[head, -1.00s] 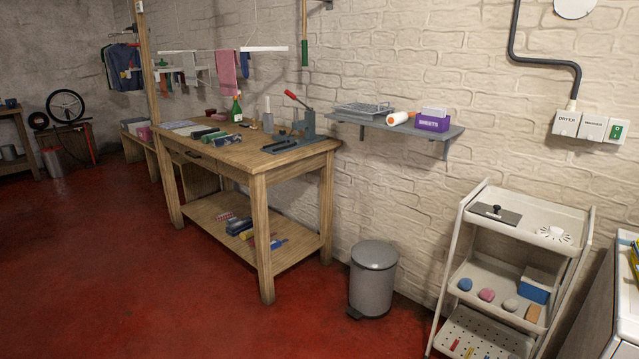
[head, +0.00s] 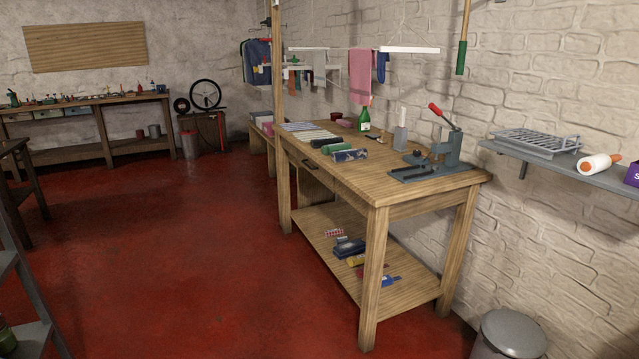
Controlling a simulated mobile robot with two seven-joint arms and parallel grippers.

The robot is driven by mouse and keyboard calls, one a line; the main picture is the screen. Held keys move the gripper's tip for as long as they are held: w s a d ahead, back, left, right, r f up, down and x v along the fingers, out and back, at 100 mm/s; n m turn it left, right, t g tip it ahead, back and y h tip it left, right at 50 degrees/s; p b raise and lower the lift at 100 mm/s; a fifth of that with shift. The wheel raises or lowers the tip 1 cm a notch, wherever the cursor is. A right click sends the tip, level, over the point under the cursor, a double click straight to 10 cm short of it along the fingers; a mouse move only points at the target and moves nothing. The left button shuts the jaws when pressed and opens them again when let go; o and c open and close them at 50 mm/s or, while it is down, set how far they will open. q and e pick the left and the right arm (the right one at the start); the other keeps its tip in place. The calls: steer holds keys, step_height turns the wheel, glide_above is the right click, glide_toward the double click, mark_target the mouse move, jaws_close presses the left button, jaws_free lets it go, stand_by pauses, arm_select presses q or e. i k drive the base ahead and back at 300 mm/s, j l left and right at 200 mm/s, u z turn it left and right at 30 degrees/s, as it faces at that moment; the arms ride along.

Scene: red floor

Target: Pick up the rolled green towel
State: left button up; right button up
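A green rolled item (head: 337,147), which looks like the rolled green towel, lies on the top of the wooden workbench (head: 400,186). It lies between a dark roll (head: 325,141) and a patterned blue-grey roll (head: 350,155), close to the bench's front edge. It is small in the view, so its texture is hard to tell. Neither of my grippers shows in the head view.
A grey lever press (head: 435,160) stands on the bench's right end, a green bottle (head: 364,120) behind the rolls. A bin (head: 510,335) stands at the lower right. A dark shelf (head: 25,325) is at the left. Red floor (head: 210,250) before the bench is clear.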

mark_target(326, 150)
steer(key=i+j, duration=0.15)
steer(key=i, duration=0.45)
steer(key=i+j+z, duration=0.15)
steer(key=i, duration=0.45)
steer(key=i+j+z, duration=0.3)
steer(key=i+j, duration=0.3)
steer(key=i+j+z, duration=0.1)
steer(key=i+j, duration=0.25)
steer(key=i+j+z, duration=0.15)
steer(key=i+j, duration=0.2)
steer(key=i+j+z, duration=0.15)
steer(key=j, duration=0.3)
steer(key=i+j+z, duration=0.15)
steer(key=i+j, duration=0.2)
steer(key=i+j+z, duration=0.15)
steer(key=j, duration=0.4)
steer(key=i+j+z, duration=0.2)
steer(key=j, duration=0.2)
steer(key=i+j+z, duration=0.2)
steer(key=j, duration=0.2)
steer(key=j+z, duration=0.2)
steer(key=j, duration=0.2)
